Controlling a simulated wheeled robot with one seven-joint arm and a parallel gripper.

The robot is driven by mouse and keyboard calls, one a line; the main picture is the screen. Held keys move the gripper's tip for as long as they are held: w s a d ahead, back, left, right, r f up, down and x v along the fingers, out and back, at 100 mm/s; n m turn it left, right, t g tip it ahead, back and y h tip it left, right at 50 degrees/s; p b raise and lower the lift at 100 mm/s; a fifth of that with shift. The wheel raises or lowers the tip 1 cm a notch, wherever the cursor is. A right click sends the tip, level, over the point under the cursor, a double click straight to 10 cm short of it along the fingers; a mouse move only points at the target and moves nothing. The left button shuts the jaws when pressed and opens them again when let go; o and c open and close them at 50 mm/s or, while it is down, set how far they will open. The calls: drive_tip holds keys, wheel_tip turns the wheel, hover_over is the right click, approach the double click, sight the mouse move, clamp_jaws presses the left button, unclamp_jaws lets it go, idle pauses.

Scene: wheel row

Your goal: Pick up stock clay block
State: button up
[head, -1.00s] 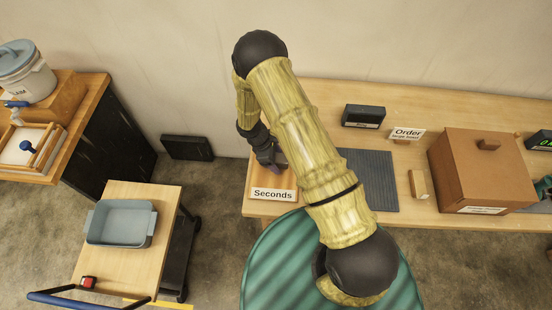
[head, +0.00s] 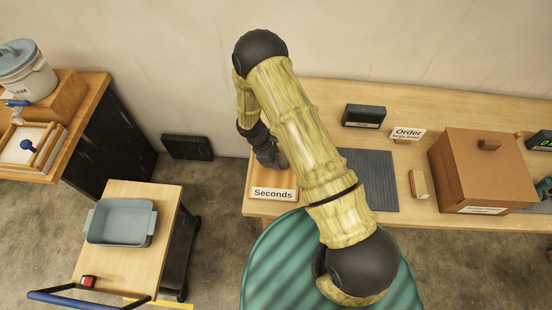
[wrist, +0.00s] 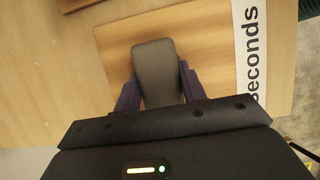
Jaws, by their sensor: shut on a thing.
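A grey rounded block, taken as the stock clay block (wrist: 157,62), shows in the wrist view between the two dark fingers of my gripper (wrist: 158,82). The fingers are shut on its sides. It is over the wooden Seconds board (wrist: 205,65); I cannot tell whether it touches the board. In the head view my gripper (head: 272,158) is low over the Seconds board (head: 286,181), at the left end of the table, partly behind my arm. The block cannot be made out clearly there.
The Seconds sign (head: 272,195) stands at the board's front edge. A grey ribbed mat (head: 370,180), small wood block (head: 419,184), brown box (head: 478,165) and black display (head: 364,116) are to the right. A cart with a blue-grey tub (head: 121,222) stands left.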

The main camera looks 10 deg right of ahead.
sight(277, 157)
wheel_tip(277, 157, up, 10)
drive_tip(key=shift+r+b, duration=0.1)
drive_tip(key=shift+b, duration=1.15)
drive_tip(key=shift+w+d, duration=0.1)
drive_tip(key=shift+d, duration=0.05)
